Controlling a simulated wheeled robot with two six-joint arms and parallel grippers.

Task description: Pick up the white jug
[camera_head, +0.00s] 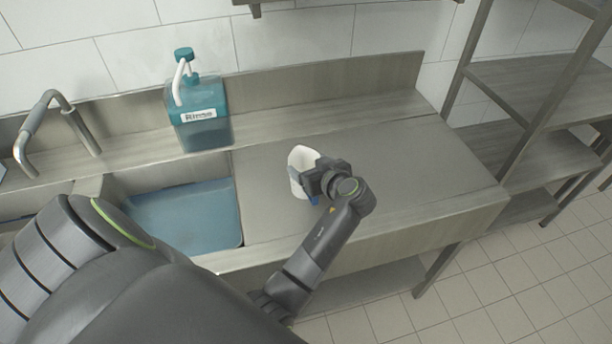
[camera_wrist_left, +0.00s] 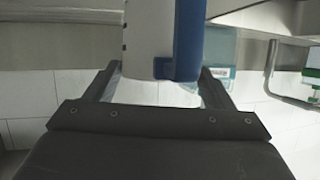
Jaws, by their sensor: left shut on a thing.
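The white jug (camera_head: 301,163) is on or just above the steel counter, right of the sink; I cannot tell whether its base touches. A small blue part shows at its lower right. My left gripper (camera_head: 317,181) is at the jug's right side and shut on it, covering part of it. In the left wrist view the white jug (camera_wrist_left: 147,40) with its blue handle (camera_wrist_left: 187,42) is between the fingers of the left gripper (camera_wrist_left: 160,85). My right gripper is not in view.
A teal Rinse bottle (camera_head: 200,118) with a pump stands on the back ledge. A sink with blue water (camera_head: 185,212) and a curved tap (camera_head: 40,125) are at the left. The counter (camera_head: 420,160) right of the jug is clear. Steel shelves (camera_head: 540,85) stand at the right.

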